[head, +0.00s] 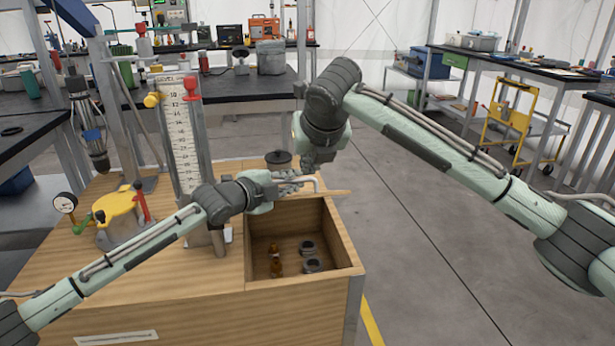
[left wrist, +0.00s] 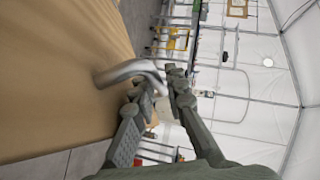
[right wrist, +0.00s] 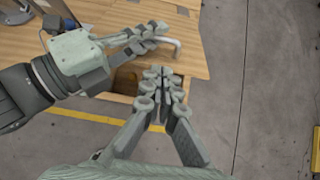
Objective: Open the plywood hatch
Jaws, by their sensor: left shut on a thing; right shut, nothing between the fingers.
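The plywood hatch (head: 334,193) shows as a thin light-wood strip at the far side of an uncovered compartment (head: 305,225) in the cabinet top. Its bent metal handle (head: 316,181) also shows in the left wrist view (left wrist: 130,70) and right wrist view (right wrist: 172,44). My left gripper (head: 292,181) is shut on the handle. My right gripper (head: 308,166) is shut and empty, just above and behind the handle in the head view; its fingers (right wrist: 160,80) point toward the hatch in the right wrist view. My arms hide part of the hatch, so I cannot tell its exact tilt.
Brass pieces (head: 277,262) and grey rings (head: 312,264) lie in the compartment. A ruled column (head: 187,135), a gauge (head: 65,203) and a yellow-topped fixture (head: 120,205) stand on the cabinet's left. A dark lidded piece (head: 278,158) is behind.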

